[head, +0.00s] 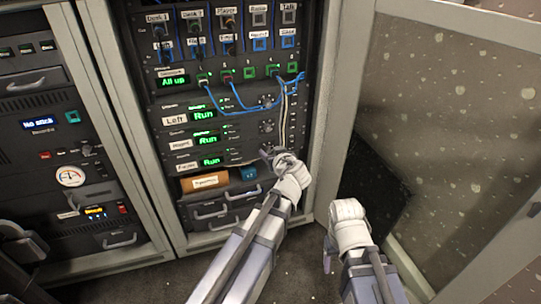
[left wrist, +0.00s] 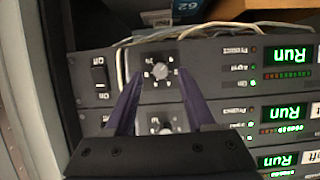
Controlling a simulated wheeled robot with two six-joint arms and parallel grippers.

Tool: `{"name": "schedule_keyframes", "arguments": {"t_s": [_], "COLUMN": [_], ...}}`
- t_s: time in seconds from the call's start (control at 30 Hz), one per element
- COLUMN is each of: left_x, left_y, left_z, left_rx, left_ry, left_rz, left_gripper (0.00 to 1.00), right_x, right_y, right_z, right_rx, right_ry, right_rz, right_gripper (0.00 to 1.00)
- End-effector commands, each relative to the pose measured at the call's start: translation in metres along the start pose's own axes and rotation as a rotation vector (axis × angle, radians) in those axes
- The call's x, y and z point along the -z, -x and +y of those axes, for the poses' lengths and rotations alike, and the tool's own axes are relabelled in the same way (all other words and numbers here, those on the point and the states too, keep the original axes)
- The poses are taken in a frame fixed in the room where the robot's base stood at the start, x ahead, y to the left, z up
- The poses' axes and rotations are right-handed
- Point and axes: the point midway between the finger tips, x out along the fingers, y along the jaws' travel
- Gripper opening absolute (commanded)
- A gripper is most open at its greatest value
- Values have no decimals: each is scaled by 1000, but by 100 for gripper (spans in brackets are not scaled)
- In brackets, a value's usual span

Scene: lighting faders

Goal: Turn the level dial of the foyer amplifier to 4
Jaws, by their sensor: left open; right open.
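The foyer amplifier (head: 186,167) is the lowest of three stacked amplifiers in the head view, with a green "Run" display. Its level dial is hidden there behind my left gripper (head: 268,154). The left wrist view is upside down and shows the level dial (left wrist: 159,72) on the top unit, a pale knob with numbers around it. My left gripper (left wrist: 160,76) is open, its purple fingertips either side of the dial; I cannot tell whether they touch it. The number the dial points at is too small to read. My right gripper (head: 328,258) is low, away from the rack.
A power switch (left wrist: 99,77) sits beside the dial. Pale cables (left wrist: 220,28) run along the panel edge near the fingers. The amplifiers above have similar dials (head: 267,127). A cardboard box (head: 205,181) lies on the shelf below. An open rack door (head: 440,130) stands at the right.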

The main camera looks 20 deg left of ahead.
Motion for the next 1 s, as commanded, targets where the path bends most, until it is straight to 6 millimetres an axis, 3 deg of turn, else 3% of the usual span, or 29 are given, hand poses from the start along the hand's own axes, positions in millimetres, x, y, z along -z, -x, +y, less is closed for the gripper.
{"name": "schedule_keyframes", "arguments": {"t_s": [0.4, 0.87, 1.0], "left_x": [0, 0, 0], "left_y": [-7, -7, -7], "left_z": [-1, 0, -1], "left_rx": [1, 1, 1], "left_ry": [1, 0, 0], "left_rz": [-1, -1, -1], "left_gripper": [54, 3, 0], "right_x": [0, 0, 0], "right_y": [-2, -2, -2], "right_z": [0, 0, 0], "right_rx": [0, 0, 0], "right_ry": [0, 0, 0], "right_rz": [0, 0, 0], "right_gripper": [67, 67, 67]}}
